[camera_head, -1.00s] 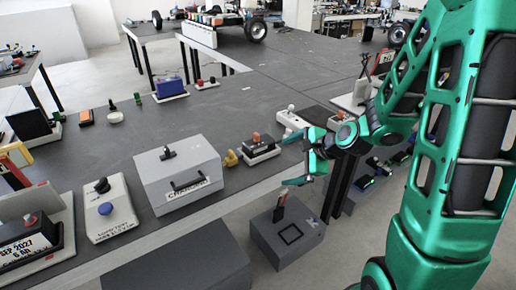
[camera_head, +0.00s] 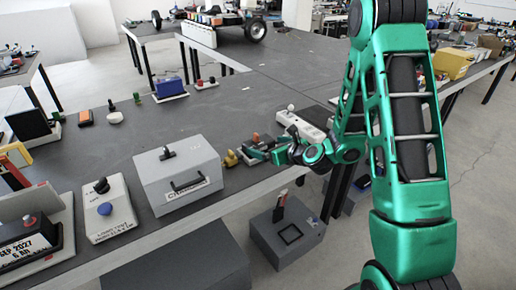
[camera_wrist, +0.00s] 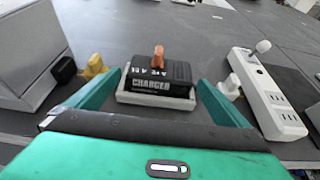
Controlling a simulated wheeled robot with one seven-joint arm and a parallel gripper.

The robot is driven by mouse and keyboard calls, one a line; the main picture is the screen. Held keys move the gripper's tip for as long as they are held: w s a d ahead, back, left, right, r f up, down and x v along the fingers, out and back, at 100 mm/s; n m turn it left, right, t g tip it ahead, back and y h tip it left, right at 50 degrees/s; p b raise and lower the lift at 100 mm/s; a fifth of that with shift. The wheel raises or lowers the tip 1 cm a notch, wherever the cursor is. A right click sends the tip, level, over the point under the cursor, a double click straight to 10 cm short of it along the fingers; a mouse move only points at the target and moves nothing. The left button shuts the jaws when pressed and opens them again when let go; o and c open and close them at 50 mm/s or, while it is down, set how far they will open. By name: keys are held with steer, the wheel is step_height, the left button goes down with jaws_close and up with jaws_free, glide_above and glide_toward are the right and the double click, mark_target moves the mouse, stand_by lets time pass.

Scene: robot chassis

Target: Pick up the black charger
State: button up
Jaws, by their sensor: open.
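The black charger (camera_wrist: 160,72) has white "CHARGER" lettering and an orange knob on top. It sits in a shallow white holder (camera_wrist: 155,99) on the grey table. My gripper (camera_wrist: 161,78) is open in the wrist view, with one green finger on each side of the charger and holder. Nothing is held, and whether a finger touches the holder cannot be told. In the head view the charger (camera_head: 256,141) is small and partly hidden by my gripper (camera_head: 262,151) at the table's edge.
A white power strip (camera_wrist: 265,98) lies right of the charger, with a small white knob piece between. A yellow piece (camera_wrist: 94,66) and a grey box (camera_head: 180,172) stand to the left. The table behind the charger is mostly clear.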

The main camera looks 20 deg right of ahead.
mark_target(263, 144)
steer(key=shift+x, duration=2.65)
steer(key=shift+d+f, duration=0.1)
steer(key=shift+f, duration=0.05)
steer(key=c, duration=1.1)
